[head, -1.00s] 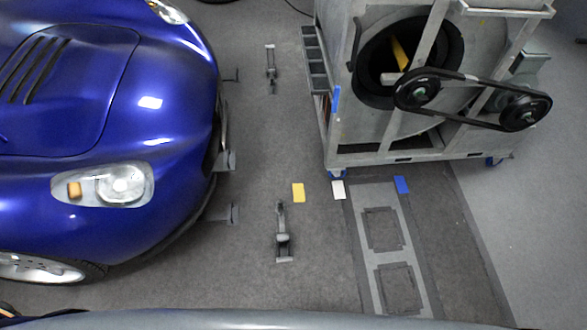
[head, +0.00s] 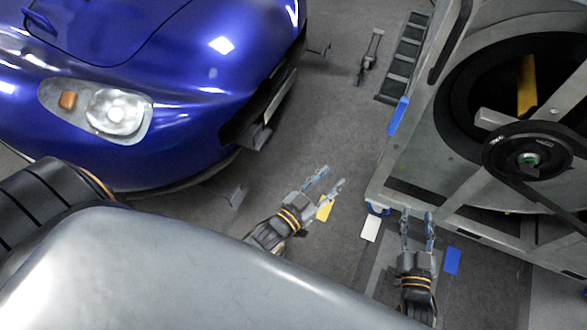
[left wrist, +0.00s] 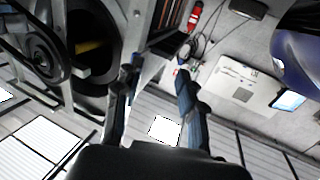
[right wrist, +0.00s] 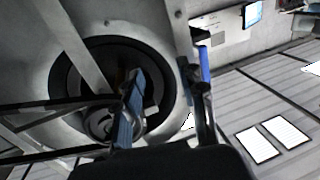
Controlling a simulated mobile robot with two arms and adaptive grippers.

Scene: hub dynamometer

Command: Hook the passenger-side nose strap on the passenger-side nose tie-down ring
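The blue car's nose (head: 190,90) fills the upper left of the head view. A dark strap-like floor fitting (head: 368,58) lies beyond the nose at top centre; I cannot tell its parts. Small grey plates stand by the nose, one at the bumper (head: 262,136) and one on the floor (head: 237,195). I cannot make out a hook or ring; the nearer floor fitting is hidden behind my arm or body. My left gripper (head: 330,182) is open and empty over the floor by a yellow card. My right gripper (head: 417,214) is open and empty in front of the dynamometer frame.
The dynamometer cart (head: 470,215) with its belt pulley stands on the right, close to my right gripper. Yellow (head: 324,210), white (head: 371,228) and blue (head: 453,261) cards lie on the floor. Bare floor (head: 330,110) runs between car and cart.

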